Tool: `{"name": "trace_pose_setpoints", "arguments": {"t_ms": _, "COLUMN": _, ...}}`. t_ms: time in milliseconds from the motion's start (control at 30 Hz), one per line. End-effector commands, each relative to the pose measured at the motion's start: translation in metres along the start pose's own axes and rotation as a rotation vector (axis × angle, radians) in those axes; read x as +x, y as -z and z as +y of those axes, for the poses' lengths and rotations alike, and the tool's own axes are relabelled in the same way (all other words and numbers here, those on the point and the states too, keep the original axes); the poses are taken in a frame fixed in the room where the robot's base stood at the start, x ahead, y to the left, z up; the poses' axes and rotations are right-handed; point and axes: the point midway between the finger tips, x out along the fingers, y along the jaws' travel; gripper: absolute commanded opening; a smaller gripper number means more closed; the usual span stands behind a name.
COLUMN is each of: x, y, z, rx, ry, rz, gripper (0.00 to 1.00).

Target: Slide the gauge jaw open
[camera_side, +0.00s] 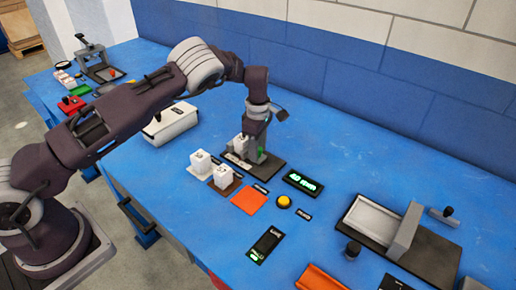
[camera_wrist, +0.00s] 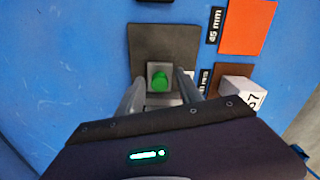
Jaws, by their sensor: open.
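The gauge (camera_side: 264,158) is a grey fixture on a dark base plate (camera_side: 268,170) near the middle of the blue bench. The plate also shows in the wrist view (camera_wrist: 165,40). A round green knob (camera_wrist: 160,81) on a grey square mount faces the wrist camera. My gripper (camera_wrist: 158,95) is open, with one finger on each side of the knob's mount. I cannot tell whether the fingers touch it. In the side view my gripper (camera_side: 252,134) is over the gauge, pointing down. The gauge's jaw is mostly hidden by my gripper.
White blocks (camera_side: 200,162) (camera_side: 223,177) stand left of the gauge, with an orange square (camera_side: 249,200) in front. A lit green readout (camera_side: 303,183) and yellow button (camera_side: 284,201) lie to the right. A grey-white tray fixture (camera_side: 375,218) stands farther right. A blue wall runs behind.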

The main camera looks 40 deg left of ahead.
Motion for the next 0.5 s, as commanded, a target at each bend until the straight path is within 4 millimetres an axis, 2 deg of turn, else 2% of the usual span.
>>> {"name": "trace_pose_setpoints", "arguments": {"t_ms": 167, "x": 0.0002, "y": 0.0000, "z": 0.0000, "rx": 0.000, "ry": 0.000, "rz": 0.000, "gripper": 0.43}}
{"name": "trace_pose_setpoints", "arguments": {"t_ms": 267, "x": 0.0000, "y": 0.0000, "z": 0.0000, "rx": 0.001, "ry": 0.000, "rz": -0.001, "gripper": 0.27}}
{"name": "trace_pose_setpoints", "arguments": {"t_ms": 400, "x": -0.0001, "y": -0.0001, "z": 0.0001, "rx": 0.001, "ry": 0.000, "rz": -0.001, "gripper": 0.00}}
{"name": "trace_pose_setpoints", "arguments": {"t_ms": 500, "x": -0.0002, "y": -0.0001, "z": 0.0001, "rx": 0.001, "ry": -0.001, "rz": -0.001, "gripper": 0.00}}
